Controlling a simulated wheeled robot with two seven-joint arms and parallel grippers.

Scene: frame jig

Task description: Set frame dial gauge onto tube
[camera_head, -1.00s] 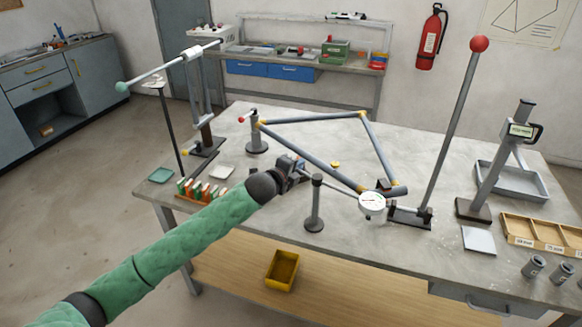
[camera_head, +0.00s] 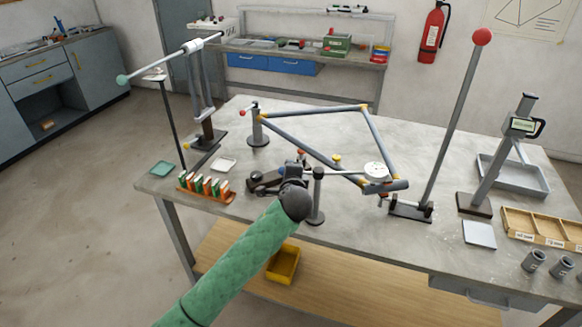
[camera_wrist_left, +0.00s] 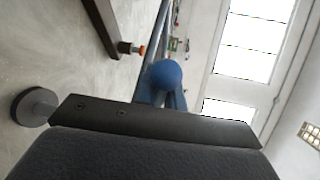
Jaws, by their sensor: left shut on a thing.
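The bicycle frame of grey tubes with yellow joints (camera_head: 318,152) lies over the table. The dial gauge (camera_head: 376,170) has a round white face, tilted upward, above the short tube (camera_head: 386,187) at the frame's lower right corner. I cannot tell whether it touches the tube. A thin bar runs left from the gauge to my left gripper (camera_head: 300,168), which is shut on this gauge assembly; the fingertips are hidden. In the left wrist view a blue rounded part (camera_wrist_left: 166,75) shows beyond the dark gripper body. My right gripper is out of view.
A short post (camera_head: 318,195) stands close beside my left gripper. A tall red-topped rod (camera_head: 455,120) stands right of the frame. A block rack (camera_head: 206,188) is at the left, and a wooden tray (camera_head: 540,228) at the right. The table inside the frame is mostly clear.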

